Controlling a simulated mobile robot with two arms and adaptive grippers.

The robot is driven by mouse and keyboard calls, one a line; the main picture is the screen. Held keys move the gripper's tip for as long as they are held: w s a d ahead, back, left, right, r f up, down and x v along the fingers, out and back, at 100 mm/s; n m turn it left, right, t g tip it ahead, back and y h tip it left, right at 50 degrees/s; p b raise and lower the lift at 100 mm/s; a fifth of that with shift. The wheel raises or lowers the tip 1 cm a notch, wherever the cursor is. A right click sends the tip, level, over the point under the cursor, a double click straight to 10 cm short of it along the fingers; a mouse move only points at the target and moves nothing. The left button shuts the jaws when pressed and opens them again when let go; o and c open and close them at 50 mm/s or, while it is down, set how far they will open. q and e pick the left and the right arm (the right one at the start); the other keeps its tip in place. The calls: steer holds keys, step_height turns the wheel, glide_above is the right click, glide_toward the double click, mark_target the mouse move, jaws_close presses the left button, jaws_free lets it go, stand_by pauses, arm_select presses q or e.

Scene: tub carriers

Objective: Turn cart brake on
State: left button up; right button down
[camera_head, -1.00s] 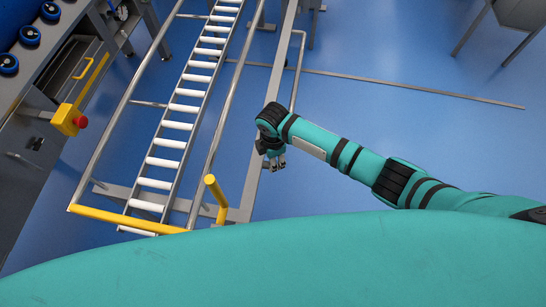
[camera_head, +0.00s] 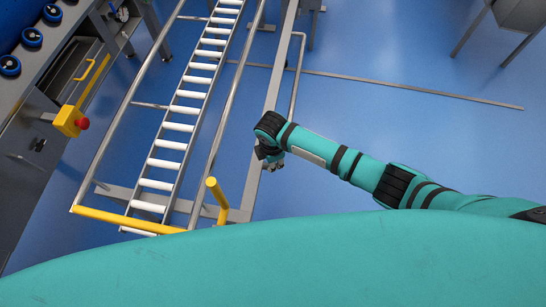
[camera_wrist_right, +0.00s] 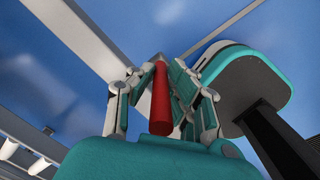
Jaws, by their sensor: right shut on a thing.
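The cart is a metal frame with white rollers (camera_head: 172,126) and a yellow handle bar (camera_head: 125,219) at its near end. In the head view my right gripper (camera_head: 272,164) is just right of the cart's right-hand lower rail (camera_head: 258,160), small and partly hidden by its own wrist. In the right wrist view my right gripper (camera_wrist_right: 163,85) is shut on a red bar-shaped handle (camera_wrist_right: 160,105), which lies between its fingers. The red handle cannot be made out in the head view. My left gripper is not in view.
A yellow upright post (camera_head: 217,198) stands near the cart's near right corner. A grey machine with a red button (camera_head: 82,124) on a yellow box is at the left. A metal table (camera_head: 518,14) stands at the far right.

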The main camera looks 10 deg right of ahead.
steer(key=shift+s+a+f+t+h+p, duration=0.2)
steer(key=shift+s+t+h+p, duration=0.25)
steer(key=shift+t, duration=0.5)
steer(key=shift+s+a+f+t+h+p, duration=0.1)
steer(key=shift+s+f+t+h+p, duration=0.1)
steer(key=shift+s+t+p, duration=0.55)
steer(key=shift+s+a+f+t+h+p, duration=0.15)
steer(key=shift+s+t+h+p, duration=0.2)
steer(key=shift+t, duration=0.75)
steer(key=shift+w, duration=0.1)
steer(key=c, duration=1.3)
jaws_free()
steer(key=shift+f, duration=0.1)
